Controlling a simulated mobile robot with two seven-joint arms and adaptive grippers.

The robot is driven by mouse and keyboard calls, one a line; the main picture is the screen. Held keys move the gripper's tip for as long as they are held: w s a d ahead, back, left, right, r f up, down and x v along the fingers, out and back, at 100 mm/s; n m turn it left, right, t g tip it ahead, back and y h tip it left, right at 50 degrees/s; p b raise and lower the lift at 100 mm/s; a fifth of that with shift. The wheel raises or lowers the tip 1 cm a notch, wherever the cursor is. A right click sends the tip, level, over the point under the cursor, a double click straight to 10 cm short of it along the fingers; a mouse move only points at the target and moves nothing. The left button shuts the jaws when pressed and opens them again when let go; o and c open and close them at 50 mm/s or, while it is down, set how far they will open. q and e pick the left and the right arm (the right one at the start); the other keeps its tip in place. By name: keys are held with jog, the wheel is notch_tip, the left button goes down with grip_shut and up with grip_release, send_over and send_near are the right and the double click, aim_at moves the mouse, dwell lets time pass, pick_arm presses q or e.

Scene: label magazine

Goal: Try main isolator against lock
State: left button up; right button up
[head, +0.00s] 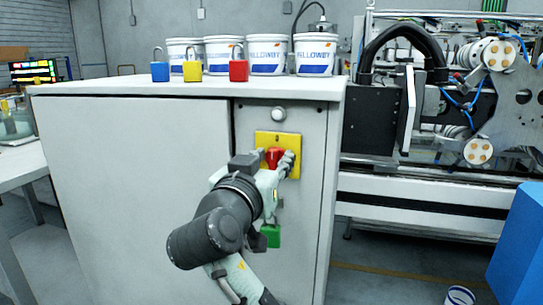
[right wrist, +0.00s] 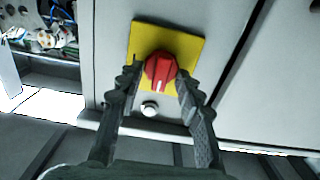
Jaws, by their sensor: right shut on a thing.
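The main isolator is a red rotary knob (head: 274,155) on a yellow plate (head: 292,141) on the grey cabinet's front. My right gripper (head: 275,161) is shut on the knob, its fingers on either side. In the right wrist view the red knob (right wrist: 160,70) sits between the fingertips (right wrist: 158,76), and a white mark on it points down in that picture. A green padlock (head: 270,236) is on the cabinet front below the plate, partly hidden by my right arm. Whether its shackle is closed is hidden. My left gripper is not in view.
Blue (head: 160,71), yellow (head: 193,70) and red (head: 239,69) padlocks stand on the cabinet top before several white buckets (head: 267,55). A round white button or lamp (head: 278,114) is above the plate. A machine (head: 440,120) stands right; a blue block (head: 522,245) is at lower right.

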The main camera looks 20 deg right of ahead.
jog(key=o, duration=1.1)
jog(key=shift+o, duration=0.2)
